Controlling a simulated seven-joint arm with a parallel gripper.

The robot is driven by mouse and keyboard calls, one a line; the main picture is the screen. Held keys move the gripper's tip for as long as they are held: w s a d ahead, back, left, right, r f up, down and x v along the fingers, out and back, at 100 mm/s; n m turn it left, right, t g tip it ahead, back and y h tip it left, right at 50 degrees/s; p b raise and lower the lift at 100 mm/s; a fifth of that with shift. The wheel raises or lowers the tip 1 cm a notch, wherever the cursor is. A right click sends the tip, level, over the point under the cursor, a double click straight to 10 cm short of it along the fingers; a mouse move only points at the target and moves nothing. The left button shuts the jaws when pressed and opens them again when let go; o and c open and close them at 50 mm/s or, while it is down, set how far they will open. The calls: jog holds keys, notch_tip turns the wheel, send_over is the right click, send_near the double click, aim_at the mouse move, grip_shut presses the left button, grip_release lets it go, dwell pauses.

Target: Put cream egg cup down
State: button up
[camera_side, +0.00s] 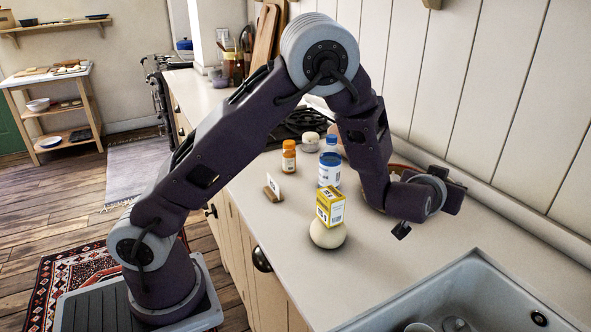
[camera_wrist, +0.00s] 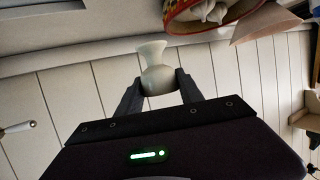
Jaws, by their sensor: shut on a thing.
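The cream egg cup (camera_wrist: 154,68) shows in the wrist view, a small waisted pale cup with a flared rim. My gripper (camera_wrist: 158,88) is shut on it, with one dark finger on each side of its rounded part. In the side view my wrist and a dark piece of the gripper (camera_side: 402,231) are over the counter at the right. The egg cup cannot be made out there; my arm seems to hide it. Whether the cup touches the counter cannot be told.
The counter (camera_side: 385,275) is bare in front of my gripper, up to the sink (camera_side: 470,295). A yellow box (camera_side: 330,206) sits above a round cream thing (camera_side: 327,234). A blue-and-white bottle (camera_side: 329,167), an orange bottle (camera_side: 288,157) and a red-rimmed bowl (camera_wrist: 207,27) stand nearby.

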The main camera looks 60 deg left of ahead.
notch_tip(320, 180, up, 10)
jog(key=a+n+g+y, duration=0.2)
jog(key=a+n+y, duration=0.2)
jog(key=a, duration=1.3)
jog(key=s+a+n+g+y, duration=0.1)
jog(key=s+a+n+g, duration=0.15)
jog(key=a, duration=0.55)
jog(key=s+a+n+g+y, duration=0.1)
jog(key=s+a, duration=0.2)
jog(key=a, duration=0.5)
jog(key=s+a+n+g+y, duration=0.3)
jog(key=s+a+n+g, duration=0.35)
jog(key=s+a, duration=1.35)
jog(key=shift+m, duration=0.5)
jog(key=f, duration=0.6)
jog(key=w+f, duration=0.1)
jog(key=f, duration=0.6)
jog(key=a+f, duration=0.1)
jog(key=f, duration=0.6)
jog(key=shift+w+f, duration=0.2)
jog(key=shift+w, duration=0.05)
jog(key=o, duration=1.4)
jog(key=shift+f, duration=0.1)
